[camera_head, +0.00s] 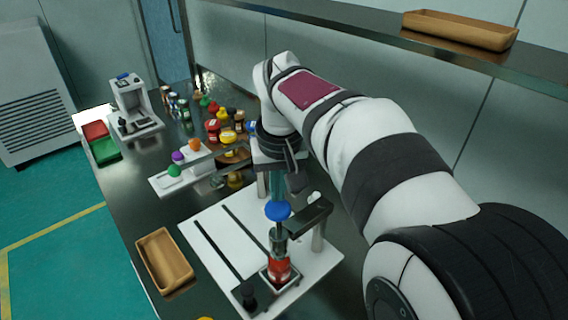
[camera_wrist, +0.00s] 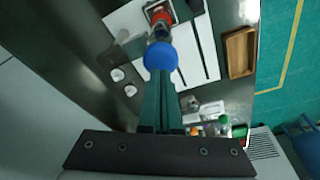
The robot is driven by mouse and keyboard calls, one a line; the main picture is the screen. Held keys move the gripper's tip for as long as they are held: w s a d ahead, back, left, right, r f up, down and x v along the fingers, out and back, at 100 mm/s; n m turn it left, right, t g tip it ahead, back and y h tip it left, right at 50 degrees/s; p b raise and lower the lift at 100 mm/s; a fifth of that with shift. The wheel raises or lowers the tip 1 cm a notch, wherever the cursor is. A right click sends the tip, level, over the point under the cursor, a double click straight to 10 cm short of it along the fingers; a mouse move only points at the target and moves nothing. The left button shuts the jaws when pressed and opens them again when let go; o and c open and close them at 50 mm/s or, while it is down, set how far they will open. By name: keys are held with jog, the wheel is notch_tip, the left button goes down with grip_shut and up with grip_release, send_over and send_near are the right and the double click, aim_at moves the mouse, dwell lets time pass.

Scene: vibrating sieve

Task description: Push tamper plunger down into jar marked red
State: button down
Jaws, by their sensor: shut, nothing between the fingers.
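The tamper plunger has a round blue knob (camera_head: 278,211) on top and a metal body (camera_head: 278,240) below it. It stands upright over the jar marked red (camera_head: 279,268), which sits in a square holder on the white base plate. My gripper (camera_head: 276,196) is shut and empty, its teal fingers pointing down at the blue knob. In the wrist view the closed fingers (camera_wrist: 161,78) reach the edge of the blue knob (camera_wrist: 161,56), with the red jar (camera_wrist: 160,14) beyond it. I cannot tell whether the tips touch the knob.
The white base plate (camera_head: 210,222) has two dark slots and a black knob (camera_head: 246,294). A metal post with a dark arm (camera_head: 303,214) stands close right of the plunger. A wooden tray (camera_head: 165,260) lies left. Several coloured-lid jars (camera_head: 222,130) stand behind.

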aim_at(279, 208)
jog(key=shift+f, duration=0.15)
dwell(0.3)
jog(key=shift+f, duration=3.2)
notch_tip(279, 208, up, 11)
jog(key=shift+r, duration=0.1)
jog(key=s+d+f+m, duration=0.3)
jog(key=s+f, duration=0.1)
jog(key=s, duration=0.5)
jog(key=s+d+f+m+g, duration=0.1)
jog(key=s+d+f, duration=0.3)
jog(key=s, duration=0.5)
jog(key=s+d+f+m+g+y, duration=0.1)
jog(key=s+d+f+m, duration=0.3)
jog(key=s, duration=0.5)
jog(key=shift+s+f+m, duration=0.3)
jog(key=shift+f, duration=0.05)
